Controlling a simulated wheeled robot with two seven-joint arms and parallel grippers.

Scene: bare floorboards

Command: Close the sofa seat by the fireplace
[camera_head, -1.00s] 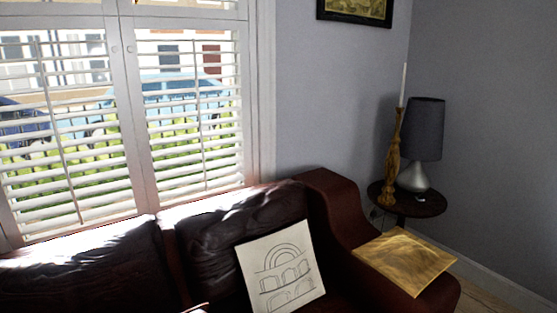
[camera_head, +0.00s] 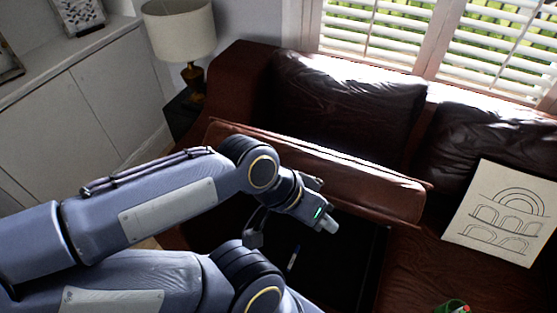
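The dark red leather sofa has one seat (camera_head: 320,175) tilted up on its left part, in front of the back cushion. Below it is a dark open compartment (camera_head: 335,262). My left gripper (camera_head: 325,219) is at the lower front edge of the raised seat, over the compartment. It overlaps the seat in the picture; whether it touches I cannot tell. Its fingers are seen too poorly to tell open from shut. My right gripper is not in view. The fireplace is not in view.
A small pen-like item (camera_head: 293,258) shows in the compartment. A drawing panel (camera_head: 503,213) leans on the sofa at right. A green and red object (camera_head: 453,307) is at the bottom edge. A lamp (camera_head: 180,32) and white cabinet (camera_head: 85,110) stand at left.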

